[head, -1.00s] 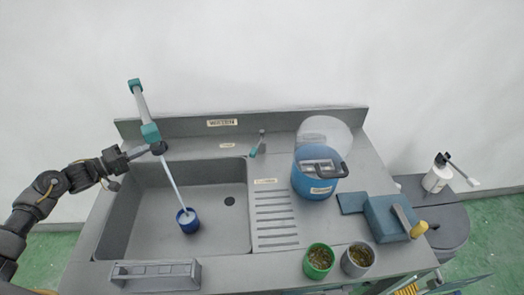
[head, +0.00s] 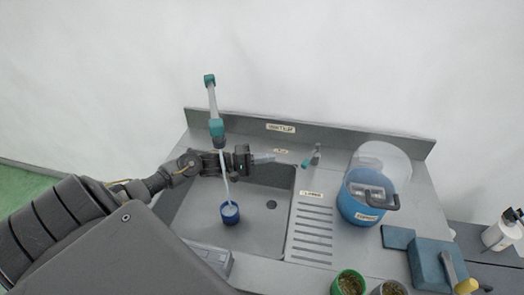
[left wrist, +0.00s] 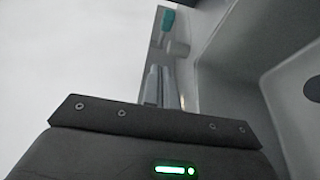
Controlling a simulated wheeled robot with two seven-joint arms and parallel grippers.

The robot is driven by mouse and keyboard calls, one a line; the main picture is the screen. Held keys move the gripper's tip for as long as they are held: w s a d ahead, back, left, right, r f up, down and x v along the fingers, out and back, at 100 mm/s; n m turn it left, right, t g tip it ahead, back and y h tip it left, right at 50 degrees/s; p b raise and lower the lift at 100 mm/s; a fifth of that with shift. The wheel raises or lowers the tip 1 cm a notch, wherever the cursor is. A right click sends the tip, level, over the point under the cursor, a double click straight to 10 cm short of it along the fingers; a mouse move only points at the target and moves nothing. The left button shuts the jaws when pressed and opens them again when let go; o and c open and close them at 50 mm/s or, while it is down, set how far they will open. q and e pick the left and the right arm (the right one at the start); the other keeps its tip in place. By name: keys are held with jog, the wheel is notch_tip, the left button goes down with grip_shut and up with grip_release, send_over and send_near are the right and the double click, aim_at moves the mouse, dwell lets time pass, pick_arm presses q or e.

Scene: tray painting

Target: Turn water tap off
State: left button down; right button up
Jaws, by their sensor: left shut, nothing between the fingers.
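The grey tap spout (head: 213,108) with teal joints stands at the back of the sink. A thin stream of water (head: 224,178) runs from it into a blue cup (head: 229,214) in the basin. A small grey tap lever (head: 316,155) with a teal end stands on the sink's back ledge, right of the spout. In the left wrist view the teal end (left wrist: 168,22) shows beyond the fingers. My left gripper (head: 268,158) is shut and empty, pointing right towards the lever, with a gap between them. My right gripper is not in view.
The grey sink basin (head: 262,230) lies below my left arm. A blue container with a clear dome (head: 360,208) stands right of the ribbed drainboard (head: 312,235). A green cup (head: 349,284) is at the front edge. A blue-grey box (head: 432,262) sits at the right.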

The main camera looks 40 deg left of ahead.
aim_at(305, 160)
pick_arm(q)
jog(key=shift+w+d+p, duration=0.45)
jog(key=shift+w+d, duration=0.25)
jog(key=shift+d, duration=0.55)
jog(key=shift+w+d+p, duration=0.5)
jog(key=shift+w+d, duration=0.15)
jog(key=shift+d, duration=0.65)
jog(key=shift+w+d+p, duration=0.45)
jog(key=shift+w+d, duration=0.25)
jog(key=shift+d, duration=0.55)
